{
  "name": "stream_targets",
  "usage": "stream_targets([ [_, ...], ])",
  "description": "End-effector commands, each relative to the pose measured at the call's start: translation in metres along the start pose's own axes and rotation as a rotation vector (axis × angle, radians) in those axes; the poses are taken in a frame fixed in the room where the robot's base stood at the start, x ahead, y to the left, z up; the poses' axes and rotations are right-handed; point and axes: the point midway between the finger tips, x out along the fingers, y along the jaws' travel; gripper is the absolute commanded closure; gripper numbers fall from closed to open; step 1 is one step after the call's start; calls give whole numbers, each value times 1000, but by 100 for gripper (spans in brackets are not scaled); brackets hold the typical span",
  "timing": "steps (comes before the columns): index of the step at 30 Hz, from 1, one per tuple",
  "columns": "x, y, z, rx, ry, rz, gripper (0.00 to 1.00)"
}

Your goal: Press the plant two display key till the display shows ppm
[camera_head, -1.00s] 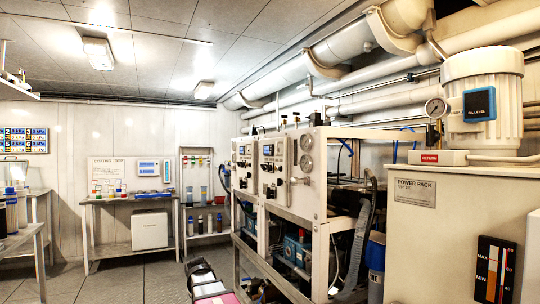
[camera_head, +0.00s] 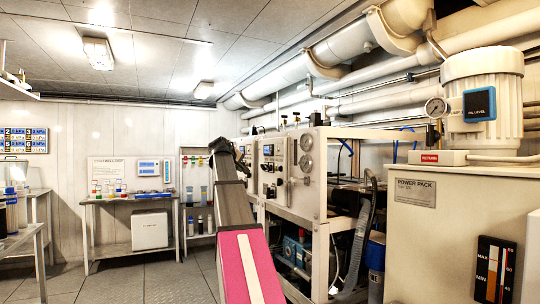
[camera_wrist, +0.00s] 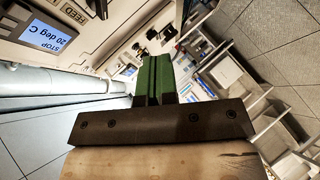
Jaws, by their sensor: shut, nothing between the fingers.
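The watermaker rack (camera_head: 318,180) stands right of centre in the head view, with two white control panels side by side. The nearer panel (camera_head: 283,176) shows a small dark display (camera_head: 268,150); its text is too small to read. My raised arm partly hides the farther panel. In the wrist view a lit blue display (camera_wrist: 45,35) on a white panel reads "STOP" and "20 deg C", upside down. I cannot tell which plant it belongs to, or pick out the display key. My gripper (camera_wrist: 153,80) has green fingers, shut and empty, apart from that display.
The power pack cabinet (camera_head: 420,235) stands at the right front. A testing bench (camera_head: 130,198) with bottles and a shelf rack (camera_head: 200,237) stand along the back wall. Another bench (camera_head: 20,238) is at the left. Grey floor (camera_head: 165,285) is free left of my arm.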

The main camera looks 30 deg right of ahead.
Motion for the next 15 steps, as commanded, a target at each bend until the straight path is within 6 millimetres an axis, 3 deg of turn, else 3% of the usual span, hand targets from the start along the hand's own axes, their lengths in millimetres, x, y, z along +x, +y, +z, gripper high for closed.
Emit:
stream_targets([
  [1,-7,21,-3,-3,0,23,100],
  [6,-24,58,-3,-16,-3,71,100],
  [15,-28,65,-2,-20,-4,82,100],
])
